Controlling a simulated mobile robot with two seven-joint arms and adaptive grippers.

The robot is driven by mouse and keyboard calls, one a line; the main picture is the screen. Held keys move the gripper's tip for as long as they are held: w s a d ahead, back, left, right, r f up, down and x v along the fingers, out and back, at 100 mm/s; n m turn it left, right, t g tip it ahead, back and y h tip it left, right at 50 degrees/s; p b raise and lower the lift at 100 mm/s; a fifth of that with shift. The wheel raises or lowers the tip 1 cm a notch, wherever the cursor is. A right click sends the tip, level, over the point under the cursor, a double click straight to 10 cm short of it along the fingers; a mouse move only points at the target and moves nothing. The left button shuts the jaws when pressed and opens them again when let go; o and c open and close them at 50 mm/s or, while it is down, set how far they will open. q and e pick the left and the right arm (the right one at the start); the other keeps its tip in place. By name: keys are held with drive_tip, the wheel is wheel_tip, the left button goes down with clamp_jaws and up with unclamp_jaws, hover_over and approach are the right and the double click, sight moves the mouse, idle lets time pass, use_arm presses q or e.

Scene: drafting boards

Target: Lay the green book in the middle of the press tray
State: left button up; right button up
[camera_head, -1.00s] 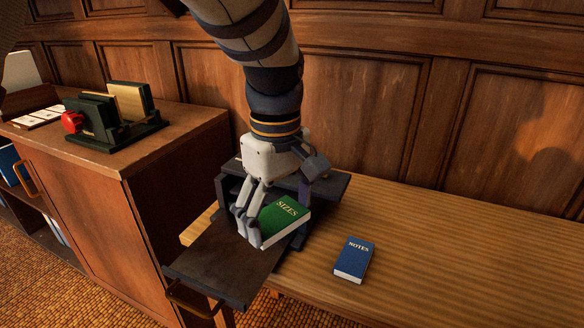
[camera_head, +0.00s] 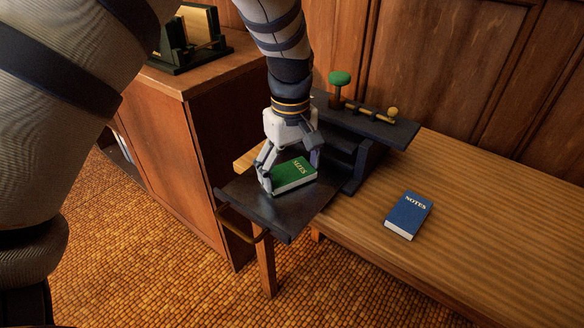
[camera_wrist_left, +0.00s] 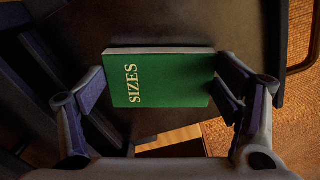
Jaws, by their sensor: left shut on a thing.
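The green book (camera_head: 294,174), titled SIZES, is between the fingers of my left gripper (camera_head: 290,172), which is shut on it. In the left wrist view the book (camera_wrist_left: 165,80) lies cover up between the two fingers (camera_wrist_left: 160,92). The dark press tray (camera_head: 285,213) sticks out from the press, with a brass handle at its outer end. The book is over the tray, toward the press side of it; I cannot tell whether it touches the tray. My right gripper is not in view.
The dark press (camera_head: 365,135) with a green knob (camera_head: 340,78) stands on a wooden bench. A blue NOTES book (camera_head: 408,214) lies on the bench to the right. A wooden cabinet (camera_head: 185,130) stands at left, with a dark book rack (camera_head: 190,50) on top.

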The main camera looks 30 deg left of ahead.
sight(291, 174)
use_arm(q)
drive_tip(key=shift+f, duration=0.15)
drive_tip(key=o, duration=1.1)
wheel_tip(291, 174, up, 12)
drive_tip(key=shift+r+p, duration=0.15)
drive_tip(key=shift+p, duration=0.25)
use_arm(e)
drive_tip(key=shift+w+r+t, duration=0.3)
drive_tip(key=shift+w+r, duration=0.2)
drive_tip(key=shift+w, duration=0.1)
